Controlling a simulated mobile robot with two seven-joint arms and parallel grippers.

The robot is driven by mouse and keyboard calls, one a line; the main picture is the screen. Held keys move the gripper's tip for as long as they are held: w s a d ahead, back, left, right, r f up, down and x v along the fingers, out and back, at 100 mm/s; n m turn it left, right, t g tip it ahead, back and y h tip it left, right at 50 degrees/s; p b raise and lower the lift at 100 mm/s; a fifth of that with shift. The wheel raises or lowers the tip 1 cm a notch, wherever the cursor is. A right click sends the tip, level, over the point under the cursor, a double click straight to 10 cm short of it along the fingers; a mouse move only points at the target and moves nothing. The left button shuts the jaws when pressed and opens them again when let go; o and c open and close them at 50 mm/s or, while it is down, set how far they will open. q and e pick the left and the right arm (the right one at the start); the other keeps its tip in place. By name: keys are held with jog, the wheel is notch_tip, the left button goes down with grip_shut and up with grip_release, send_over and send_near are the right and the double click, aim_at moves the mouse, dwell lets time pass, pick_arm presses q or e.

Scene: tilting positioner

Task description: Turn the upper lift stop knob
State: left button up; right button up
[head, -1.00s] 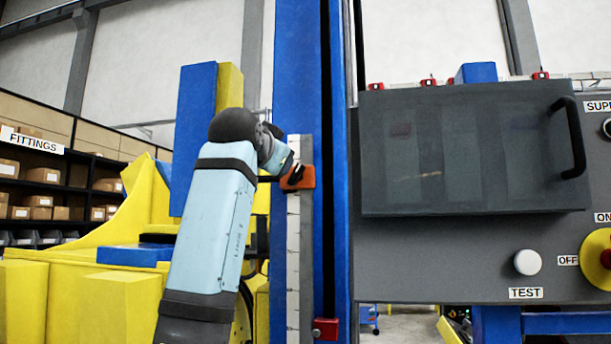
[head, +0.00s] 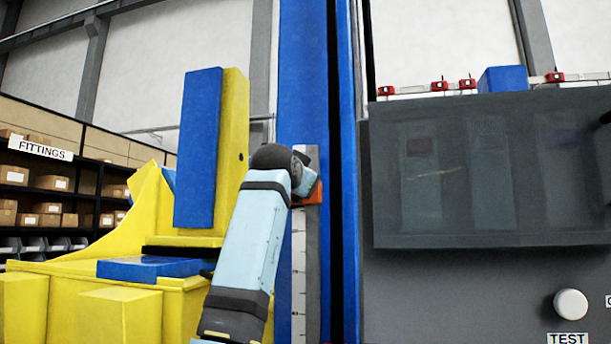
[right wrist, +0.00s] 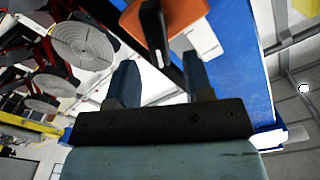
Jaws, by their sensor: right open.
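The upper lift stop is an orange block (head: 314,193) on the scaled rail of the blue column, partly covered by my right wrist in the head view. In the right wrist view the orange block (right wrist: 196,32) is close, just beyond the fingers. Its black knob (right wrist: 155,32) has a bar-like shape that reaches down to the space between the fingertips; I cannot tell whether they touch it. My right gripper (right wrist: 160,75) is open, with one finger on each side of that space. In the head view its fingers are hidden behind the wrist. My left gripper is not in view.
The blue column (head: 304,80) stands right behind the stop, with the scale rail (head: 300,270) below it. A grey control panel (head: 440,290) with a dark cover is at right. The yellow positioner (head: 120,290) is at left, shelves (head: 60,185) beyond.

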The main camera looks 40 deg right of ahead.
jog(key=x, duration=0.2)
jog(key=shift+w+d+r+p, duration=0.15)
jog(key=shift+w+d+p, duration=0.1)
jog(key=shift+d+p, duration=0.1)
jog(key=shift+w+d, duration=0.35)
jog(key=c, duration=0.9)
jog(key=shift+o, duration=0.2)
